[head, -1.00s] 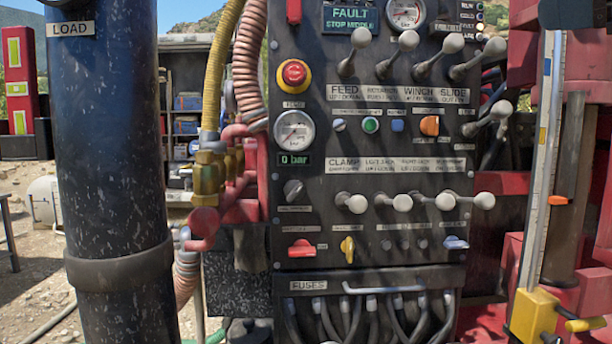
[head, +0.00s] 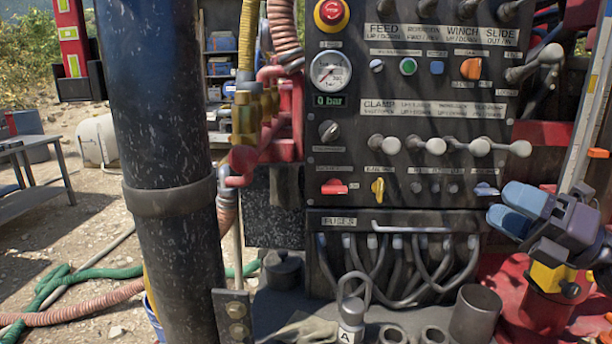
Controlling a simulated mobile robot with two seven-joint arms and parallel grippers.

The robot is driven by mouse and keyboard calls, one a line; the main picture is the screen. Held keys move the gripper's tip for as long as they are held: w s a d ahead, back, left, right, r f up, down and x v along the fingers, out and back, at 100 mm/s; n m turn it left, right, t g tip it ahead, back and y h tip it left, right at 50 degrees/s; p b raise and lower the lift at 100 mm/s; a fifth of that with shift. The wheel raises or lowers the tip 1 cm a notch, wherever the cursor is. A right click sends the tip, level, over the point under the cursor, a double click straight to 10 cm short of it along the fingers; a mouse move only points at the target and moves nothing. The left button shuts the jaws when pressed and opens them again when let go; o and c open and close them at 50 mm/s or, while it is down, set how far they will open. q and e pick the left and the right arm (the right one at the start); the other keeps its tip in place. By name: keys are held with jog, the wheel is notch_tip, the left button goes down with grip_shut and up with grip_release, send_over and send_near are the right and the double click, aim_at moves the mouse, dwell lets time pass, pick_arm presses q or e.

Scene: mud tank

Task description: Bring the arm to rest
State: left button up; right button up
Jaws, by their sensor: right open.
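My right gripper (head: 512,212) comes in at the lower right of the head view, with blue finger pads pointing left. It is open, and nothing shows between the fingers. It is in front of the right edge of the control panel (head: 350,160), near the panel's lower right corner. Whether it touches anything cannot be told. The panel carries a red stop button (head: 331,13), a gauge reading near 0 bar (head: 331,71), rows of levers and coloured knobs. My left gripper is not in view.
A thick dark pipe (head: 160,130) stands at the left. Below the panel are a fuse box (head: 338,222) with cables, a metal cup (head: 475,315) and a padlock-like item (head: 351,315). Green hose (head: 90,275) and a bench (head: 35,160) are at the left on gravel.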

jog(key=s+d+f+m+t+h, duration=0.15)
jog(key=f+m+h, duration=0.25)
jog(key=f+m, duration=0.45)
jog(key=s+d+f+m+t+h+p, duration=0.1)
jog(key=s+f+m+t+h, duration=0.15)
jog(key=f+m+h, duration=0.55)
jog(key=s+d+f+m+t+h, duration=0.1)
jog(key=s+d+f+m, duration=0.15)
jog(key=f+m, duration=0.65)
jog(key=s+a+f+m+g+h, duration=0.1)
jog(key=s+a+f+m+g, duration=0.2)
jog(key=s+f, duration=0.5)
jog(key=s+a+f+m+g+h, duration=0.2)
jog(key=s+a+f+m+g, duration=0.2)
jog(key=s+f, duration=0.5)
notch_tip(320, 180, down, 4)
jog(key=shift+a+f+m+p, duration=0.2)
jog(key=shift+m+p, duration=0.15)
jog(key=shift+m, duration=0.2)
jog(key=shift+r, duration=0.1)
